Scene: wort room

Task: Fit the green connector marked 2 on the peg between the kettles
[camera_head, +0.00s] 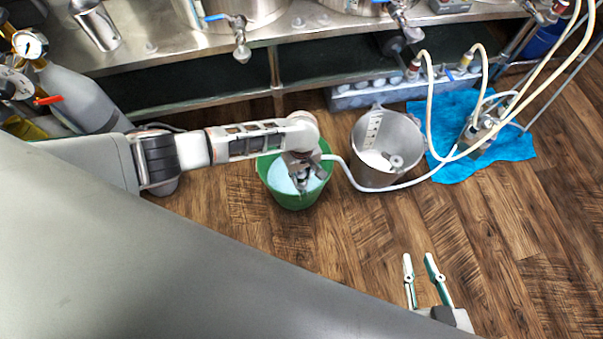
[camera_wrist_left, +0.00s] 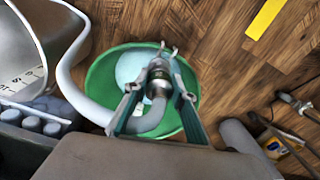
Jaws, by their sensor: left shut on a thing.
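My left gripper (camera_head: 303,181) is shut on a metal hose connector above a green bucket (camera_head: 293,203). In the left wrist view the connector (camera_wrist_left: 159,76) sits between the fingers, with a white hose (camera_wrist_left: 150,122) bending away from it. The bucket holds pale liquid. Two steel kettles, one left (camera_head: 240,8) and one right (camera_head: 350,5), stand on the steel bench, cut off by the top edge. I cannot make out the peg between them. My right gripper (camera_head: 421,268) is open and empty above the floor.
The white hose (camera_head: 350,180) runs right past a steel pail (camera_head: 376,178) towards a pump on a blue cloth (camera_head: 510,148). A grey crate (camera_head: 370,98) stands under the bench. A gas cylinder (camera_head: 80,100) stands at left. The wooden floor in front is clear.

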